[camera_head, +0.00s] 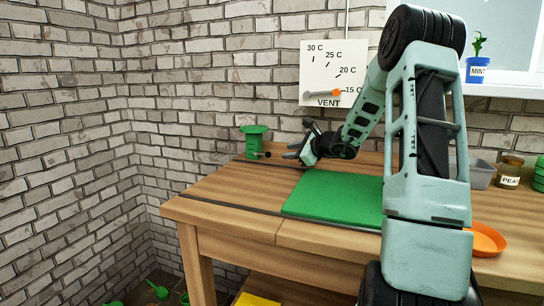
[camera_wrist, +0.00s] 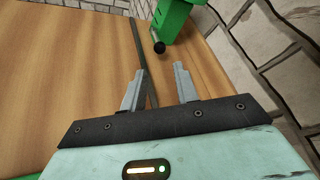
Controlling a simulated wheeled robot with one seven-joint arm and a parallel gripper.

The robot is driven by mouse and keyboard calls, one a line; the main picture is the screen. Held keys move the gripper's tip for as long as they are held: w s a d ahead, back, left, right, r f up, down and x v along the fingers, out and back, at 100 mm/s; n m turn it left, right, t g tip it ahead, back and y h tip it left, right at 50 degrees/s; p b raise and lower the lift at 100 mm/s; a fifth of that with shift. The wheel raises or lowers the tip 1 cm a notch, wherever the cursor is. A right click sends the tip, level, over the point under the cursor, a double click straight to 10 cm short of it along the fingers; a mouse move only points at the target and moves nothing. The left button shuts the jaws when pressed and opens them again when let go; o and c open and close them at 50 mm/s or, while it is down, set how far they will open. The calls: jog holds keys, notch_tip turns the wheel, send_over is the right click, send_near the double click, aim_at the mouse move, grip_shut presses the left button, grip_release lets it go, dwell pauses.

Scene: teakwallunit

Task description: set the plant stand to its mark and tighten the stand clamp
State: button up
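The green plant stand (camera_head: 254,143) is at the table's back left corner, near the brick wall. Its lower part (camera_wrist: 178,16) shows at the top of the wrist view. A dark round knob on a short lever (camera_head: 266,154), seemingly the stand clamp, sticks out to its right; the knob (camera_wrist: 159,47) also shows in the wrist view. My gripper (camera_head: 298,150) is open and empty, to the right of the stand. In the wrist view its fingertips (camera_wrist: 159,70) point toward the knob, apart from it. I cannot make out the mark.
A green mat (camera_head: 335,196) lies on the wooden table (camera_head: 225,192), with a dark strip (camera_wrist: 140,50) along the tabletop. A vent dial (camera_head: 333,73) hangs on the wall. An orange dish (camera_head: 487,240) and a labelled jar (camera_head: 510,171) are at right. The front left is clear.

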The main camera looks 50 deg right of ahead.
aim_at(270, 154)
jog(key=x, duration=0.9)
jog(key=shift+w, duration=0.15)
grip_shut()
